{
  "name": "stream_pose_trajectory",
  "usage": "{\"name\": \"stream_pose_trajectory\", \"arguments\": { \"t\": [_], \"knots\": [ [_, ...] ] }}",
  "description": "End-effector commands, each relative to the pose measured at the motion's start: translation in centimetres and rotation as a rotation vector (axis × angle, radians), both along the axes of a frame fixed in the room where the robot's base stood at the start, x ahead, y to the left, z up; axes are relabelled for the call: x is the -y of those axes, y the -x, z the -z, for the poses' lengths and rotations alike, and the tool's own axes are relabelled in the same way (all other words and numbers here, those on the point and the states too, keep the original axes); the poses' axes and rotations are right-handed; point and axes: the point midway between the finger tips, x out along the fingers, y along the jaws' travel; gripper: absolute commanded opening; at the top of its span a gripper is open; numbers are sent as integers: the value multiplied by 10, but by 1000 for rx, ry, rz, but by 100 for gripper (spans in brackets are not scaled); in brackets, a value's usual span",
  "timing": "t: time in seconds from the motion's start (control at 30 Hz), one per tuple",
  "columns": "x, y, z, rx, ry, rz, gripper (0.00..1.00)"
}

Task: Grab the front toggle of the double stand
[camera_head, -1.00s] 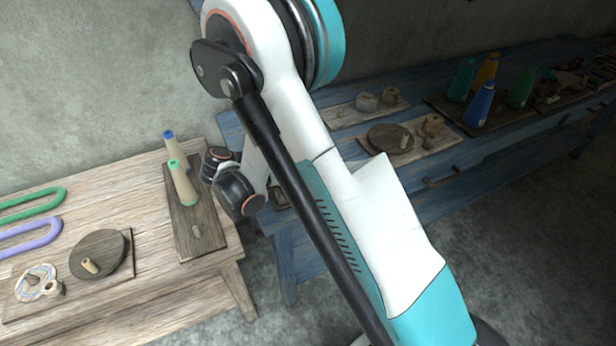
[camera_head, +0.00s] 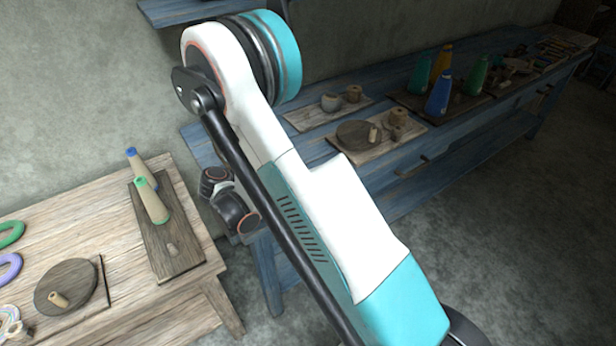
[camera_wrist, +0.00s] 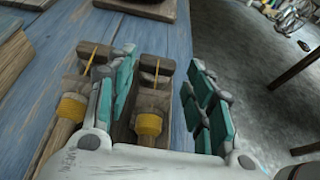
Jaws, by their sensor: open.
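In the wrist view two wooden toggle-like pieces with yellow bands and thin yellow pins lie side by side on a blue bench. One toggle (camera_wrist: 150,98) lies between the fingers of my gripper (camera_wrist: 163,95), in a brown wooden stand (camera_wrist: 125,134). The other toggle (camera_wrist: 72,105) is outside the fingers, to the left. My gripper is open, its teal-padded fingers on either side of the nearer-centre toggle. I cannot tell whether the left finger touches a toggle. In the head view my arm hides the gripper and these pieces.
The blue bench (camera_head: 385,182) runs along the wall with cones and boards on it. A pale wooden table (camera_head: 110,230) stands at the left with a board (camera_head: 150,236) holding two cones.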

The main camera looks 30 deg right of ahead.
Motion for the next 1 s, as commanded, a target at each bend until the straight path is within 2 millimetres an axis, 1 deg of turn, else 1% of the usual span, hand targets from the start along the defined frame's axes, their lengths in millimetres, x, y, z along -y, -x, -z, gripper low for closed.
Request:
{"name": "stream_pose_trajectory", "arguments": {
  "t": [0.3, 0.37, 0.57, 0.7, 1.0],
  "knots": [
    [39, -3, 18, 1, 0, 4, 48],
    [43, -4, 19, 1, -1, 1, 48],
    [45, -4, 18, 1, -1, 1, 48],
    [45, -4, 19, 0, -2, 1, 28],
    [44, -4, 20, 0, -3, 1, 27]
  ]
}}
